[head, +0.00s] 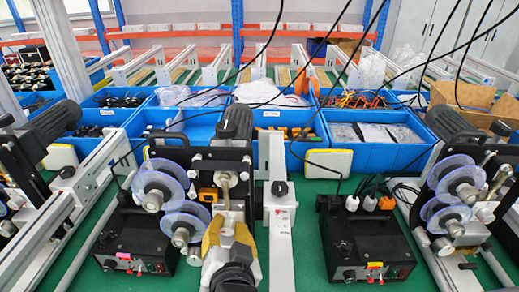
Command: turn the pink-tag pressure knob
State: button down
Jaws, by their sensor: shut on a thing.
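The pink tag (123,254) is on the front of a black control box (132,235) at the lower left, with small controls beside it. Which of them is the pressure knob is too small to tell. My gripper (226,228) is at the bottom centre, right of that box, with its yellow fingers pointing away from me. They are closed at the foot of an upright metal part (225,188) of the left coder. The fingers hide most of what they hold. They are well apart from the pink tag.
Clear reels (160,187) stand close left of my gripper. A white rail (281,235) runs on its right. A second black box (365,240) with red and yellow tags stands further right. Blue bins (285,158) line the back. Green bench top shows between machines.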

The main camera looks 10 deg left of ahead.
jog(key=shift+m, duration=0.4)
jog(key=c, duration=1.4)
grip_release()
jog(key=shift+w, duration=0.1)
jog(key=v, duration=1.2)
jog(key=shift+d+f, duration=0.1)
jog(key=shift+d, duration=0.05)
